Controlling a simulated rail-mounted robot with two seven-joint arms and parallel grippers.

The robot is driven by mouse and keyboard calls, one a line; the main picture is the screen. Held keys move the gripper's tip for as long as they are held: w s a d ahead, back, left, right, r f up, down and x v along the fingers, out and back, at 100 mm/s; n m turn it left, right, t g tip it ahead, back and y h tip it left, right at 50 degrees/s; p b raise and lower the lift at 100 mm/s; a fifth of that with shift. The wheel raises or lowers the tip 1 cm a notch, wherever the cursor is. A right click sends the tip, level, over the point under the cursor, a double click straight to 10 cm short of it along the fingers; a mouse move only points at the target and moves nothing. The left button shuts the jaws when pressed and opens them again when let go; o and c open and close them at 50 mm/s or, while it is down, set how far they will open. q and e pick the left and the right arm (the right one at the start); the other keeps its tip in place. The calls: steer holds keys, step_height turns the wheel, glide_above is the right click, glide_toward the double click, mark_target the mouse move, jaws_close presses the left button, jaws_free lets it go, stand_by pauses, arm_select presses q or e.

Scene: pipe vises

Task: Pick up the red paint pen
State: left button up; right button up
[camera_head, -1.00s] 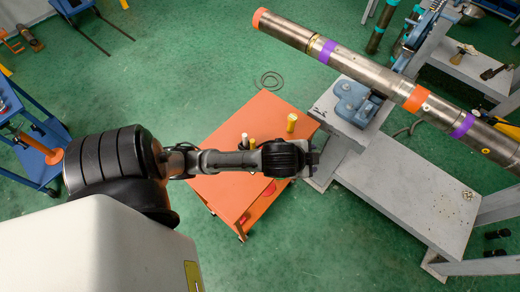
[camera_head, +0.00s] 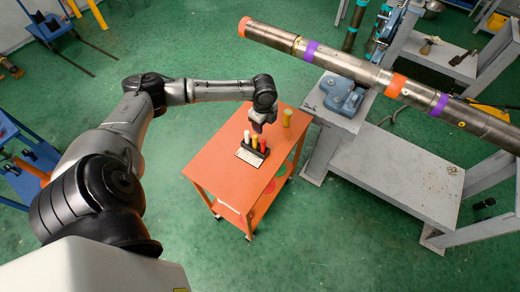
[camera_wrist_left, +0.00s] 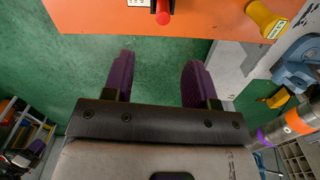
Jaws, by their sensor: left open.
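The red paint pen (camera_head: 264,148) stands in a small dark holder with a white label (camera_head: 248,157) on the orange cart. A white pen (camera_head: 246,137) and a yellow pen (camera_head: 254,142) stand beside it. In the left wrist view the red pen (camera_wrist_left: 163,17) shows at the top edge, with part of the holder (camera_wrist_left: 139,3). My left gripper (camera_head: 257,128) is over the cart, close to the pens. In the left wrist view its two purple fingers (camera_wrist_left: 158,78) are spread and empty, with the red pen beyond the tips. My right gripper is out of view.
The orange cart (camera_head: 222,180) has a free top left of the holder. A yellow cylinder (camera_head: 287,118) stands at its back right corner. A blue vise (camera_head: 343,97) and a long steel pipe (camera_head: 352,66) are to the right.

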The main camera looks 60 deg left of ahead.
mark_target(263, 141)
arm_select(q)
steer(key=shift+m, duration=0.7)
step_height(263, 141, down, 14)
steer(key=shift+w+a+r+b, duration=0.1)
steer(key=shift+w+b, duration=0.05)
steer(key=shift+b, duration=0.25)
jaws_close()
steer(key=shift+r, duration=0.1)
